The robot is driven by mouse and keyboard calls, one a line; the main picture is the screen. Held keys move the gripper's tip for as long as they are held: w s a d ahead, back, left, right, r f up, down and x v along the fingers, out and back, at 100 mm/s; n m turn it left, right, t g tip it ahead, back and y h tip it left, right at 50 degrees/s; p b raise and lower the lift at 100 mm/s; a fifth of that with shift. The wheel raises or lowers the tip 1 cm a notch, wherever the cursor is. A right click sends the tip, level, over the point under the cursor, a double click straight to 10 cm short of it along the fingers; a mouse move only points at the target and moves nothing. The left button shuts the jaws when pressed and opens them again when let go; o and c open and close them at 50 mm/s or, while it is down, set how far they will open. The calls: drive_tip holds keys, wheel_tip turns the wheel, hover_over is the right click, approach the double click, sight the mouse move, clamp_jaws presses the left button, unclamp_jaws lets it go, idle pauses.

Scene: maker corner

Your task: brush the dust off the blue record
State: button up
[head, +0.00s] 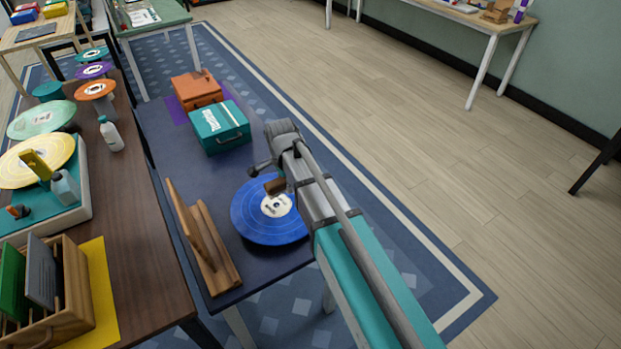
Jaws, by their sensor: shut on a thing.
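The blue record (252,218) lies flat on the dark blue table, with a white label at its middle. My gripper (272,174) is over the record's upper right part, and my arm comes in from the lower right. It is shut on a small brown brush (275,187), which shows just above the label. I cannot tell whether the brush touches the record. My arm hides the record's right edge. Dust on the record is too fine to make out.
A wooden stand (204,242) is left of the record. A teal box (220,126) and an orange box (197,90) stand behind it. On the brown table at left are a turntable with a yellow record (30,165), a white bottle (111,134) and a wooden rack (72,290).

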drive_tip(key=shift+w+d, duration=0.15)
drive_tip(key=w+d, duration=0.2)
drive_tip(key=d, duration=0.6)
drive_tip(key=shift+w+m, duration=0.15)
drive_tip(key=shift+m, duration=0.15)
drive_tip(key=shift+f, duration=0.15)
